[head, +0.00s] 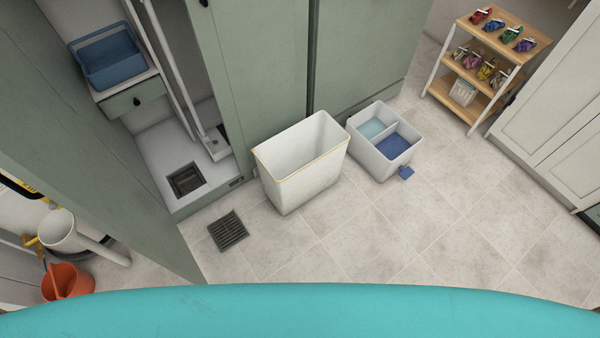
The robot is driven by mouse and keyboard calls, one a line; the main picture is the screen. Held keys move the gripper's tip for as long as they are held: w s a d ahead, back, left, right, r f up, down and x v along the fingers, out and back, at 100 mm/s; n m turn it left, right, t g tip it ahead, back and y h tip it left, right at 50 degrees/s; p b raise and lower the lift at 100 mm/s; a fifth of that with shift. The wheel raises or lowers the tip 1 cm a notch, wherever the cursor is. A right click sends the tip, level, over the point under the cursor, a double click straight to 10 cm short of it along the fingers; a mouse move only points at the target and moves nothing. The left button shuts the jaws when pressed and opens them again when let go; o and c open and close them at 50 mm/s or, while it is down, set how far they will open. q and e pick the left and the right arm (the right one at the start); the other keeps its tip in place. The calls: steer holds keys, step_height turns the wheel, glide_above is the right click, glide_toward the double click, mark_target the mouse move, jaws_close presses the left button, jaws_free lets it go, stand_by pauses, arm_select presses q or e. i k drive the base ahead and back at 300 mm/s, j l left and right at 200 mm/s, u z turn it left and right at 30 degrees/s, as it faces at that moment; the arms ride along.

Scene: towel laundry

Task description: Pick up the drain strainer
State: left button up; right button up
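A dark slatted square grate (228,231), which looks like the drain strainer, lies flat on the tiled floor in the head view, left of centre. It is in front of the open cabinet and to the lower left of the white bin. A dark square recess (186,179) is in the cabinet floor, up and left of the grate; its inside is too dark to make out. Neither of my grippers is in view.
A tall white bin (307,186) and a divided bin (362,167) stand right of the grate. A green cabinet door (75,140) stands open at left. A shelf rack (490,95) is at upper right. A teal surface (300,312) crosses the bottom. Floor at right is clear.

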mark_target(182, 185)
steer(key=u, duration=1.15)
